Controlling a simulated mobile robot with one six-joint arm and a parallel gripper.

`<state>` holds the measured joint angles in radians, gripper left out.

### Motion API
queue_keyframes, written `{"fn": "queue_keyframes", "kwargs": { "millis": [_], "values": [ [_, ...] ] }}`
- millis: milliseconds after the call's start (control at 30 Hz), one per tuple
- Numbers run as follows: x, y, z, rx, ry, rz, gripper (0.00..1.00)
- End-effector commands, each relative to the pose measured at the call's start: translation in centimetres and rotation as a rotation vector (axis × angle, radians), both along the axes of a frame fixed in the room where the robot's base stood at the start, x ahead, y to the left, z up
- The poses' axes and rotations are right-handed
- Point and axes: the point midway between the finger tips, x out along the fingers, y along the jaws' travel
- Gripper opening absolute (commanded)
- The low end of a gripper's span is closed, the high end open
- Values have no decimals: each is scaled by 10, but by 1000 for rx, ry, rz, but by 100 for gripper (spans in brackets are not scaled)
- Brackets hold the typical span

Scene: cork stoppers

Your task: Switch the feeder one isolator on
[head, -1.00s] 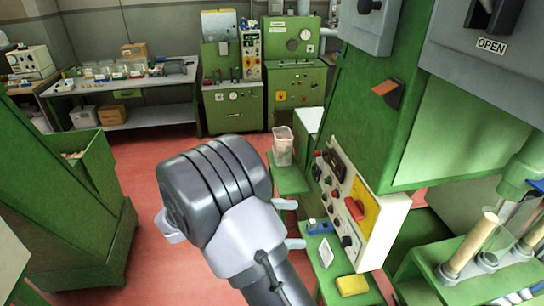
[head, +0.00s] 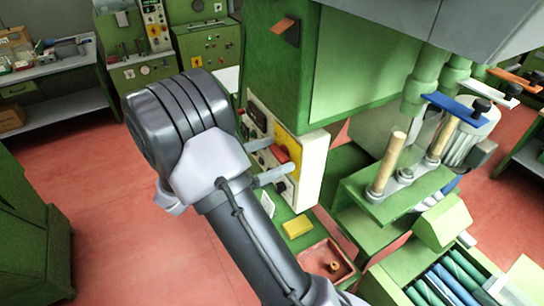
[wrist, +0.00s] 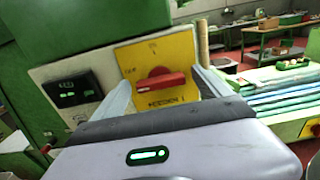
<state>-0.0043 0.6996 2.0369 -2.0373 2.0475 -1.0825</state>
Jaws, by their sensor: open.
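The isolator is a red rotary handle (head: 281,155) on a yellow plate (head: 291,146), set in a cream control panel (head: 311,165) on the green machine. In the wrist view the red handle (wrist: 161,84) lies nearly level across the yellow plate (wrist: 160,58). The small lettering around it is too blurred to read surely. My gripper (head: 278,158) is open in front of the panel, with one finger to each side of the handle. In the wrist view the fingers (wrist: 165,90) flank the handle; I cannot tell whether they touch it.
A black display module (wrist: 75,91) sits left of the yellow plate. A yellow block (head: 297,227) and a reddish tray (head: 326,260) lie below the panel. Upright cork rods (head: 388,163) stand to the right. The red floor (head: 150,240) at left is clear.

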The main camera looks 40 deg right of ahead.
Motion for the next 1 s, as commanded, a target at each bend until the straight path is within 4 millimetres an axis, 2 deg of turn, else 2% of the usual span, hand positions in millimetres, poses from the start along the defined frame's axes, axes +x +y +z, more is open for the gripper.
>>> {"fn": "queue_keyframes", "kwargs": {
  "millis": [233,533,767,1000],
  "values": [
    [0,-1,0,0,0,0,85],
    [0,-1,0,0,0,-1,26],
    [0,-1,0,-5,-20,-1,25],
    [-1,0,1,-31,-134,-1,25]
  ]
}}
